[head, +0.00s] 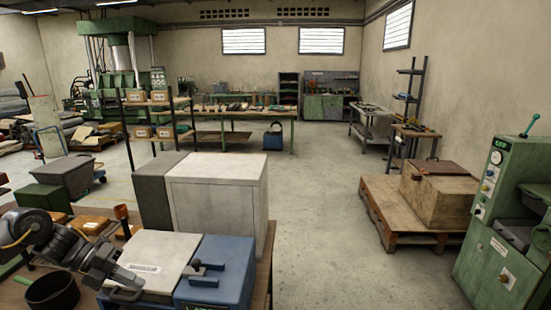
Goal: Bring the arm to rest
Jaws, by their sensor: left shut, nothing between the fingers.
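My left arm comes in at the lower left, over a cluttered workbench. My left gripper (128,282) is at its end, shut and empty, beside the light grey flat-topped machine (160,255). I cannot tell whether it touches that machine. My right arm and right gripper are not in view.
A blue machine (222,270) and a large pale box (222,195) stand right of the gripper. A dark pan (52,292) lies below the arm. A wooden crate (438,195) sits on a pallet, near a green machine (495,225). The middle floor (315,210) is clear.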

